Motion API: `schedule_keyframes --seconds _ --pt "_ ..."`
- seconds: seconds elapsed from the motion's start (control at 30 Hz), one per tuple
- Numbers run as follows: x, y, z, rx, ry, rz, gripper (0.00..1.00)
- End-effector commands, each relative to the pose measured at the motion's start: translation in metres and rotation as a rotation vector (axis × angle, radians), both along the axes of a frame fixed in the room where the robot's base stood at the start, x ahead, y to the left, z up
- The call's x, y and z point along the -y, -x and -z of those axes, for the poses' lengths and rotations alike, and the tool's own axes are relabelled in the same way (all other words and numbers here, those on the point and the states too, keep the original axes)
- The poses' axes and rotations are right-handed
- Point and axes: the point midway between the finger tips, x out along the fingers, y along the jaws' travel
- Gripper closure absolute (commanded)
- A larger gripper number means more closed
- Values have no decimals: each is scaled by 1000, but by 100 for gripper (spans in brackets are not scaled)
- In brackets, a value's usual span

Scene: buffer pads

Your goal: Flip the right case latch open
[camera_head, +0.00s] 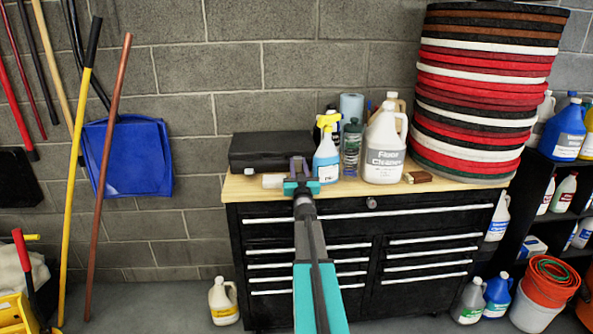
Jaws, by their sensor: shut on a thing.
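A black case (262,145) lies closed at the back left of the wooden chest top, against the block wall. My gripper (299,165) reaches up from below to the right part of the case's front face. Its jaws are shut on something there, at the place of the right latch. The latch itself is hidden by the fingers and too small to make out.
A blue spray bottle with a yellow head (326,155) stands close to the right of my gripper. A white roll (273,181) lies in front of the case. A Floor Cleaner jug (384,150) and stacked round pads (480,90) stand farther right on the wooden top (240,190).

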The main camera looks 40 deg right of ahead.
Motion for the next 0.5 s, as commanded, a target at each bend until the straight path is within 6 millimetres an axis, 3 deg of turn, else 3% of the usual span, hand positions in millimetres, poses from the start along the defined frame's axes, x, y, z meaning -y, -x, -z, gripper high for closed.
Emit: schedule_keyframes --seconds 0.33,0.37,0.47,0.5 --pt "-1 0 -1 3 4 -1 96" --pt "-1 0 -1 3 4 -1 72" --pt "-1 0 -1 3 4 -1 55" --pt "-1 0 -1 2 4 -1 55"
